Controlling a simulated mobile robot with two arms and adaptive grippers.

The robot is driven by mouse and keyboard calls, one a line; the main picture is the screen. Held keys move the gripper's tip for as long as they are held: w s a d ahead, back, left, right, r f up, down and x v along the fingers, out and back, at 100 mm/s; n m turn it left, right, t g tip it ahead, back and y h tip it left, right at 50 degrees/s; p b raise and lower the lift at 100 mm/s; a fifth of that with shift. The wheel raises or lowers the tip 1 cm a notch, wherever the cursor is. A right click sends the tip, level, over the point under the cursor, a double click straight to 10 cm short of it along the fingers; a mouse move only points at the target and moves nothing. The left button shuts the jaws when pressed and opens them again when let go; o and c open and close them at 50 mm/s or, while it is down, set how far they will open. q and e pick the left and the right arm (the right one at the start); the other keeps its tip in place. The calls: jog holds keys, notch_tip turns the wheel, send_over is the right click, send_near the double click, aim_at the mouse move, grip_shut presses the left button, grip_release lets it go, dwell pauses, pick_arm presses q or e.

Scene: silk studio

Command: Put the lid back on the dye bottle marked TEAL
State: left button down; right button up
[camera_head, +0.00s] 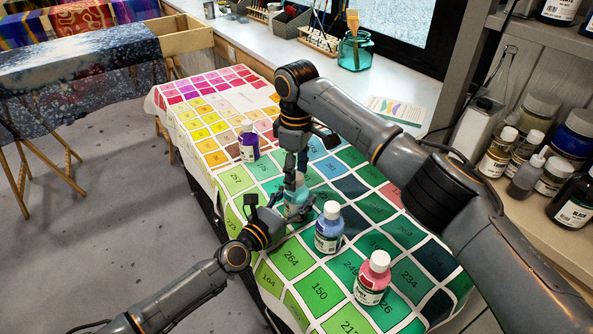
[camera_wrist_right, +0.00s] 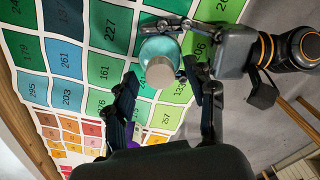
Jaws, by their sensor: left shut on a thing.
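The teal bottle (camera_head: 296,206) stands upright on the chart-covered table, partly hidden by my grippers. In the right wrist view its rounded teal shoulder (camera_wrist_right: 156,45) shows, with a pale grey lid (camera_wrist_right: 160,72) at its top. I cannot tell if the lid is fully seated. My left gripper (camera_head: 287,212) is shut on the bottle's body from the left side. My right gripper (camera_head: 296,172) points down over the bottle. In the right wrist view its fingers (camera_wrist_right: 168,92) are spread, with the lid between them and apart from both. The bottle's label is hidden.
A blue bottle (camera_head: 329,228) and a red bottle (camera_head: 372,279) stand close by to the right. A purple bottle (camera_head: 248,145) stands farther back. The windowsill holds a glass jar (camera_head: 355,51). A shelf (camera_head: 535,225) with several bottles is at the right.

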jog(key=shift+r, duration=0.1)
notch_tip(320, 180, up, 12)
dwell(0.5)
pick_arm(q)
jog(key=shift+c, duration=1.9)
grip_release()
jog(key=v, duration=1.2)
pick_arm(e)
jog(key=shift+f, duration=0.2)
